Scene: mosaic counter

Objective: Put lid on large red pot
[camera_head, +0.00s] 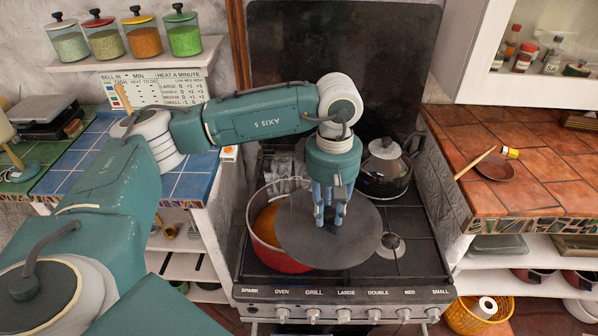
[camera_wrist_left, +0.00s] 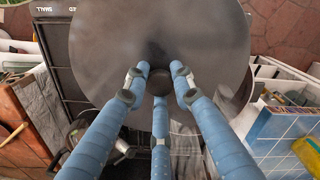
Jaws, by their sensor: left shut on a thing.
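A large grey lid (camera_head: 355,243) hangs from my left gripper (camera_head: 332,215), which is shut on its knob. In the left wrist view the lid (camera_wrist_left: 205,45) fills the top, and the dark knob sits between my left gripper's blue fingers (camera_wrist_left: 158,82). The large red pot (camera_head: 283,262) stands on the stove's left front. The lid covers the right part of the pot's opening in the head view and reaches past it to the right. Orange contents (camera_head: 266,225) show in the uncovered left part. I cannot tell the gap between lid and rim. My right gripper is not in view.
A dark pot with its own lid (camera_head: 385,165) stands at the stove's back right. The stove's knobs (camera_head: 345,315) line its front edge. A blue-tiled counter (camera_head: 192,178) lies left, and a brown-tiled counter (camera_head: 540,190) with a small pan (camera_head: 493,170) lies right.

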